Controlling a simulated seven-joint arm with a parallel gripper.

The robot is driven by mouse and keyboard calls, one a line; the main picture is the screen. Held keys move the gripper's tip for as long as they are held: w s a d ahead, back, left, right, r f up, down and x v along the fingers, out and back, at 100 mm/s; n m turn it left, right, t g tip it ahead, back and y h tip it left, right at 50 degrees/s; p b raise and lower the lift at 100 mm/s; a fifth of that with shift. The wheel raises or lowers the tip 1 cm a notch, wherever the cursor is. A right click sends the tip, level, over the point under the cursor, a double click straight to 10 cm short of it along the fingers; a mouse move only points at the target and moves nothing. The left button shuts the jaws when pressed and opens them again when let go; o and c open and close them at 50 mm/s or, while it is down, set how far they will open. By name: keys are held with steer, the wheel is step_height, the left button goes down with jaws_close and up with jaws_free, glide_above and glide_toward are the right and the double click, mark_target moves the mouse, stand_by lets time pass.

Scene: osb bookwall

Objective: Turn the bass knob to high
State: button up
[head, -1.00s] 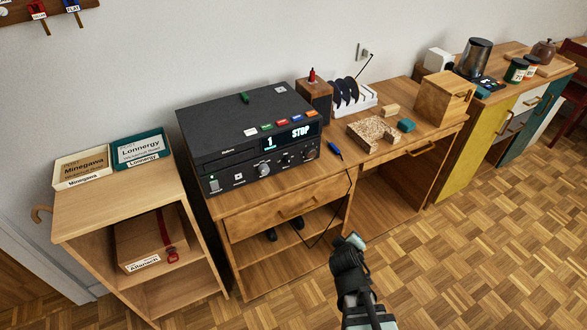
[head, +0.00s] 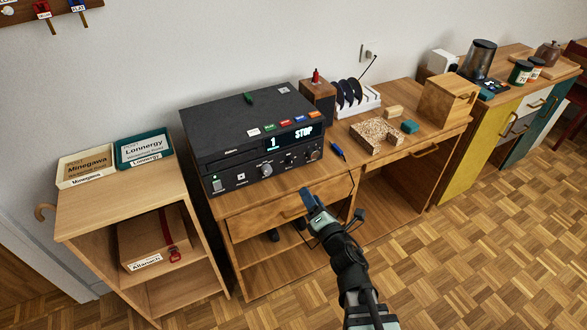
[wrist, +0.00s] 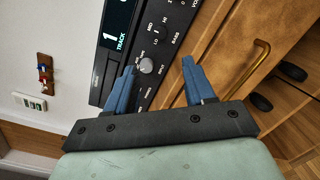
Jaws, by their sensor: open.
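The stereo unit (head: 250,130) is a black box on the desk, its front lined with knobs and a lit display reading "1" and "STOP". A large pale knob (head: 266,170) sits low on the front; it also shows in the wrist view (wrist: 146,65), near the left finger. A small dark knob (wrist: 163,31) lies beside the "BASS" and "MID" lettering. Which label belongs to it I cannot tell surely. My gripper (head: 311,197) has blue fingers, open and empty, in front of and below the panel. In the wrist view my gripper (wrist: 158,64) faces the panel, apart from the small knob.
A drawer with a brass handle (wrist: 261,55) is below the unit. A blue-handled tool (head: 337,151) lies on the desk right of the unit. A speckled block (head: 375,137) stands further right. Two labelled boxes sit on the left shelf unit. The floor in front is clear.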

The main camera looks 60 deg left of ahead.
mark_target(291, 164)
steer(key=a, duration=0.9)
steer(key=w+a, duration=0.1)
steer(key=a, duration=0.3)
steer(key=shift+w+a, duration=0.1)
steer(key=shift+a, duration=0.2)
jaws_close()
